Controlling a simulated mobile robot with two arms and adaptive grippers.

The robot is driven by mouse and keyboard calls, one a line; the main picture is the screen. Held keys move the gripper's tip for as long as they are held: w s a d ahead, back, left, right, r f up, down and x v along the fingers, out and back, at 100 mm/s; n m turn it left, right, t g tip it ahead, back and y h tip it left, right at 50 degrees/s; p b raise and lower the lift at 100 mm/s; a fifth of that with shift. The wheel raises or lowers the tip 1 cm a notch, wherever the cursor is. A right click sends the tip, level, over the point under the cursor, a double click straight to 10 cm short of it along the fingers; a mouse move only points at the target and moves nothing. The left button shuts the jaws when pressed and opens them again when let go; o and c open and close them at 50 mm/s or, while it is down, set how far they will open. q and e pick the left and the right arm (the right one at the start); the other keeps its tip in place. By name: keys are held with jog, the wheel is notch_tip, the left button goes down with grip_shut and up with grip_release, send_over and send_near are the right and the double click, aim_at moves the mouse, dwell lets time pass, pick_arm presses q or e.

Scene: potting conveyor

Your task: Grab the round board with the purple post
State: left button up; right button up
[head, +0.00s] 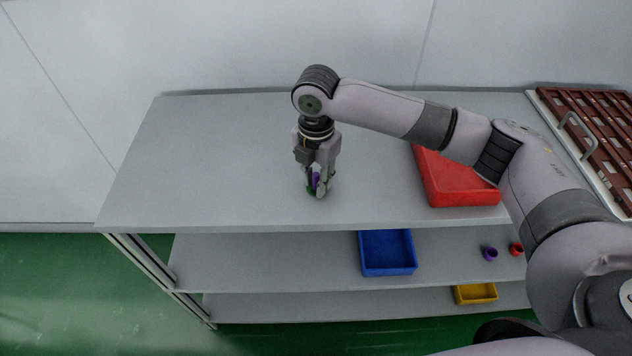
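My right gripper (318,188) points straight down over the middle of the top shelf. A purple post (315,179) shows between its fingers. A small dark green piece (310,191), which looks like the edge of the board, shows low by the left finger; most of the board is hidden by the gripper. The fingers are close around the post, but I cannot tell whether they touch it. My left gripper is not in view.
A red bin (462,193) stands right on the grey top shelf (200,160). A blue bin (387,272), a purple cup (490,254) and a red cup (516,248) are on the shelf below. A yellow bin (475,299) sits lowest. A brown rack (590,125) is far right. The top's left side is clear.

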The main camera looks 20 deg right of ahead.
grip_shut()
